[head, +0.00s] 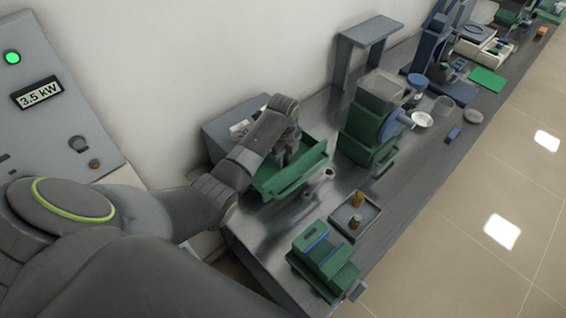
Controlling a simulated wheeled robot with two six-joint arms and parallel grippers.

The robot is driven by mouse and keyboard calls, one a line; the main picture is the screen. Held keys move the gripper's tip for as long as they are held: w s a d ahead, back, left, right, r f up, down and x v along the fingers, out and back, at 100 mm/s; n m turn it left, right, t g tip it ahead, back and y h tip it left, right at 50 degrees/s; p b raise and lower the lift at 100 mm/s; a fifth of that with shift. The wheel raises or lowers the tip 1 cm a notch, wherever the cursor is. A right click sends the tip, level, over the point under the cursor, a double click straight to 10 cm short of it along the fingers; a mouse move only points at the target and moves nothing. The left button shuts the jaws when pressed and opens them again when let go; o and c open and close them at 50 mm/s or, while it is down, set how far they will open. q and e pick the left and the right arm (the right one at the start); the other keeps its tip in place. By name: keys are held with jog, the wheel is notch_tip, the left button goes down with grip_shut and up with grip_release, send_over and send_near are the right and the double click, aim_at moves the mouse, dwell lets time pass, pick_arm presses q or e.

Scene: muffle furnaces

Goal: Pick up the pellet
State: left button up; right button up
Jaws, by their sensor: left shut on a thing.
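My left gripper (286,158) points down at the open green tray-like part (291,178) of a grey and green machine beside the wall. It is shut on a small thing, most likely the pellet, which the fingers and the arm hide. I cannot make out the pellet's shape or colour. My right gripper does not show in the head view.
A small dark tray (340,215) with two brownish cylinders stands on the steel bench (415,165). A green block-like device (322,262) is at the near end. A green machine with a blue wheel (375,125) stands farther along. A grey panel (50,95) is at left.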

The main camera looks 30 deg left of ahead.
pick_arm(q)
notch_tip(320, 180, up, 8)
jog(key=shift+f+b, duration=0.25)
jog(key=shift+b, duration=0.65)
notch_tip(320, 180, up, 2)
jog(key=shift+r+p, duration=0.25)
jog(key=shift+p, duration=0.55)
jog(key=shift+f, duration=0.15)
